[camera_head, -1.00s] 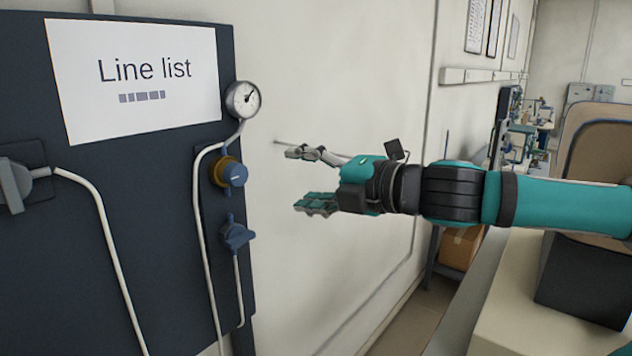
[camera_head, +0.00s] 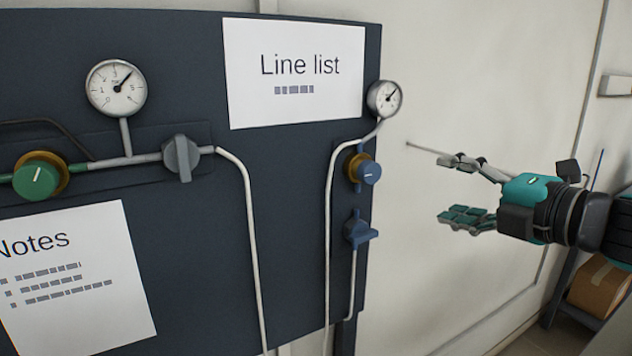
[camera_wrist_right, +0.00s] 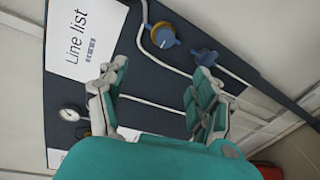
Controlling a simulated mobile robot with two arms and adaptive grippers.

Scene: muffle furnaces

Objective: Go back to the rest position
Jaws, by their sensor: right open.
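My right gripper (camera_head: 455,188) is open and empty at the right of the head view. Its fingers point left toward the dark panel (camera_head: 290,180), apart from it, in front of the pale wall. In the right wrist view the open gripper (camera_wrist_right: 155,88) faces the panel, with nothing between its fingers. A blue knob on a brass ring (camera_head: 368,171) and a blue valve handle (camera_head: 360,232) are on the panel's right side, left of the gripper. My left gripper is not in view.
The panel also bears a small gauge (camera_head: 384,98), a larger gauge (camera_head: 115,87), a green knob (camera_head: 38,178), a grey valve handle (camera_head: 181,158), and Line list (camera_head: 295,72) and Notes (camera_head: 75,285) sheets. A cardboard box (camera_head: 600,285) sits low at right. Bare wall surrounds the gripper.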

